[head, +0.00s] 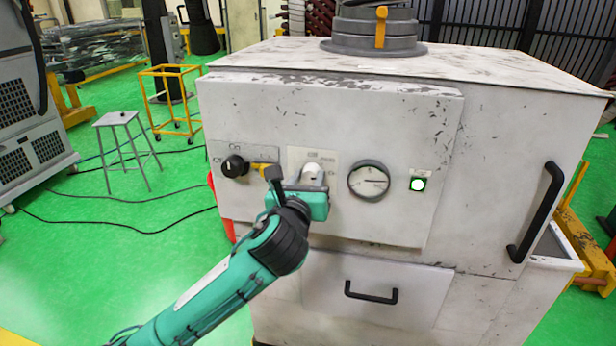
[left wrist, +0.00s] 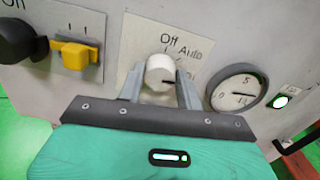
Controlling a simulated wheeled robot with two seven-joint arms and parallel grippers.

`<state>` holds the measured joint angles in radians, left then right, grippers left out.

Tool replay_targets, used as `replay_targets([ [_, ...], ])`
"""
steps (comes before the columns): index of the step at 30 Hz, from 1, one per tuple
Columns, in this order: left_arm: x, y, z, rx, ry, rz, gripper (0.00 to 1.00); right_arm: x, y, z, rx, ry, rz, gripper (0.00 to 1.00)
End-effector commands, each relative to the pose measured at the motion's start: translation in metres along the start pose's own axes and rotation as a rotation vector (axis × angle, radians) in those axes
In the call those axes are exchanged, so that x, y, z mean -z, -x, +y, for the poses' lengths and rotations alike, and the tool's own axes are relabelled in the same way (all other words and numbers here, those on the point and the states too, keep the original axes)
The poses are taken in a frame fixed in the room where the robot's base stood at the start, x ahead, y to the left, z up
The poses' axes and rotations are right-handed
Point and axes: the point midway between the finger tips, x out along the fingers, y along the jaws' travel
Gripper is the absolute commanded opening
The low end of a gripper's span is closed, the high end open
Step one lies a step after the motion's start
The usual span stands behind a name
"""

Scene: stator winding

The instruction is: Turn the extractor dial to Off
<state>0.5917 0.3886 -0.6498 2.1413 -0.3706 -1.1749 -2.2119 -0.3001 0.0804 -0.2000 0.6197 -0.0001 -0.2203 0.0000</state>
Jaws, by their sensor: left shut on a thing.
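The extractor dial is a white round knob (left wrist: 160,72) on a pale plate marked "Off", "Auto" and a third label partly hidden by my gripper. Its dark pointer line faces right, towards the third label, away from "Off". In the head view the dial (head: 313,172) sits mid-panel on the white cabinet (head: 335,120). My left gripper (left wrist: 160,88) has a finger on each side of the knob and is shut on it; it also shows in the head view (head: 308,183). My right gripper is not in view.
A black knob (head: 234,166) and a yellow switch (left wrist: 75,52) are left of the dial. A round gauge (head: 368,180) and a lit green-rimmed lamp (head: 417,184) are right of it. A drawer handle (head: 371,293) lies below. A stool (head: 118,120) stands on the green floor.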

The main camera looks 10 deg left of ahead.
Motion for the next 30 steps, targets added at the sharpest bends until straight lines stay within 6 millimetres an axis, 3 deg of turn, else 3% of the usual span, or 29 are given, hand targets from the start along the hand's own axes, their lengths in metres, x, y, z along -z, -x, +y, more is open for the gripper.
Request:
replay_targets([
  [12, -0.002, 0.000, 0.001, -0.001, 0.363, 0.003, 0.13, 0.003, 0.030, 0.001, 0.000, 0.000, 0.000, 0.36],
  [30, 0.001, 0.000, 0.003, -0.002, 0.935, 0.002, 0.13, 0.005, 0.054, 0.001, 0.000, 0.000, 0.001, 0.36],
])
